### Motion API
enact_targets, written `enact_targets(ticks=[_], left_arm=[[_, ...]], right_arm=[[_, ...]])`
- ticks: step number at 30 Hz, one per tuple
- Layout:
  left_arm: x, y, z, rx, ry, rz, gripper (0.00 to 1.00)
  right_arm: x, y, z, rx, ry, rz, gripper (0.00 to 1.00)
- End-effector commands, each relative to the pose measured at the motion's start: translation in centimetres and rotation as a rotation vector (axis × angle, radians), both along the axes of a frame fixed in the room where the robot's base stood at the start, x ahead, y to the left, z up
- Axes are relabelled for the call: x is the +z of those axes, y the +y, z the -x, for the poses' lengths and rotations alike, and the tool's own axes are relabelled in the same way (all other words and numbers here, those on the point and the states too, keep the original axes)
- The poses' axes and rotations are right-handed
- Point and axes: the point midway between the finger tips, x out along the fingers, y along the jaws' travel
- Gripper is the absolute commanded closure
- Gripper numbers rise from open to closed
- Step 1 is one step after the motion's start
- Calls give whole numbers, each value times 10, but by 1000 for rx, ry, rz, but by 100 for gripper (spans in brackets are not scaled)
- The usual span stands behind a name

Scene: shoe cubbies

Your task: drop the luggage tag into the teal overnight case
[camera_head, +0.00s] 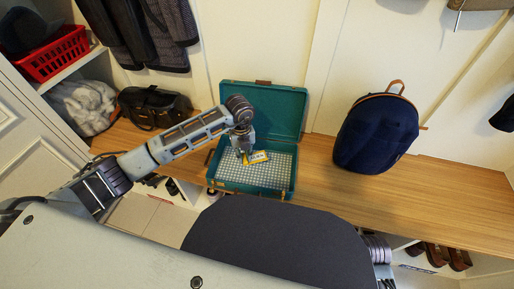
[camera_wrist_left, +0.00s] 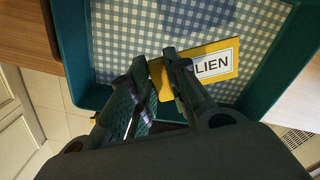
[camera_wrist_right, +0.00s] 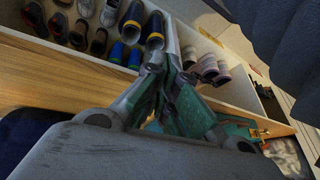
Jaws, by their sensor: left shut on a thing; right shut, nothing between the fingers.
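The teal overnight case (camera_head: 280,103) stands open on the wooden bench, its lid up at the back and its inside lined with checked cloth. My left gripper (camera_head: 244,157) points down into the case and is shut on the yellow luggage tag (camera_head: 257,157). In the left wrist view the tag (camera_wrist_left: 212,64), with a white label reading "LIEN", sits at the fingertips (camera_wrist_left: 158,66) over the checked lining. I cannot tell whether it touches the lining. My right gripper (camera_wrist_right: 165,70) is shut and empty in the right wrist view, away from the case.
A navy backpack (camera_head: 377,134) stands on the bench (camera_head: 440,190) to the right of the case. A dark bag (camera_head: 153,107) lies on the left. A red basket (camera_head: 50,52) is on the upper left shelf. Shoes (camera_wrist_right: 130,35) fill cubbies below the bench.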

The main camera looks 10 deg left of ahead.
Motion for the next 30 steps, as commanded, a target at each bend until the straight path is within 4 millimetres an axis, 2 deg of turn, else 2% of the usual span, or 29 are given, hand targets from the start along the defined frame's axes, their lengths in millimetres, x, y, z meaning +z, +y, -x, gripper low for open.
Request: enact_targets(ticks=[3, 9, 22, 23, 24, 28, 30], left_arm=[[-7, 0, 0, 0, 0, 0, 97], [-13, 0, 0, 0, 0, 0, 97], [-14, 0, 0, 0, 0, 0, 97], [-14, 0, 0, 0, 0, 0, 82], [-14, 0, 0, 0, 0, 0, 76], [-14, 0, 0, 0, 0, 0, 60], [-14, 0, 0, 0, 0, 0, 58]], right_arm=[[-11, 3, -1, -5, -14, -16, 100], [-20, 6, -4, -10, -34, -36, 100], [-22, 7, -5, -13, -42, -42, 100], [-22, 7, -5, -13, -41, -41, 100], [-22, 7, -5, -13, -41, -41, 100], [-22, 7, -5, -13, -41, -41, 100], [-22, 7, -5, -13, -41, -41, 100]])
